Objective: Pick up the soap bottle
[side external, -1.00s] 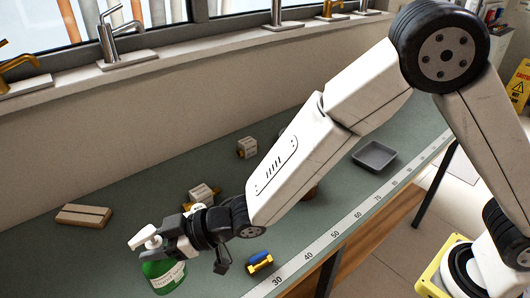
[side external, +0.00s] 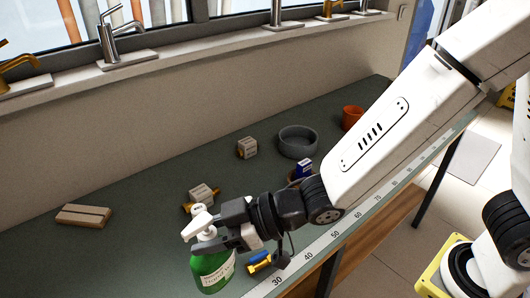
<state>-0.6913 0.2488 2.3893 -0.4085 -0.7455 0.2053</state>
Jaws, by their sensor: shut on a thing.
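The soap bottle (side external: 213,272) is green with a pale label and a white pump head (side external: 199,222). It is at the lower left of the side external view, close to the bench's front edge, and looks roughly upright. My gripper (side external: 210,242) is shut on it around the upper part, just below the pump head. The fingers hide part of the bottle's neck and shoulder. I cannot tell clearly whether its base is off the bench.
A blue and yellow object (side external: 260,262) lies just right of the bottle. Small boxes (side external: 201,193) (side external: 247,147), a tan block (side external: 83,215), a grey bowl (side external: 298,142), an orange pot (side external: 352,117) and a blue-and-white item (side external: 303,168) stand farther back. The bench's left part is mostly clear.

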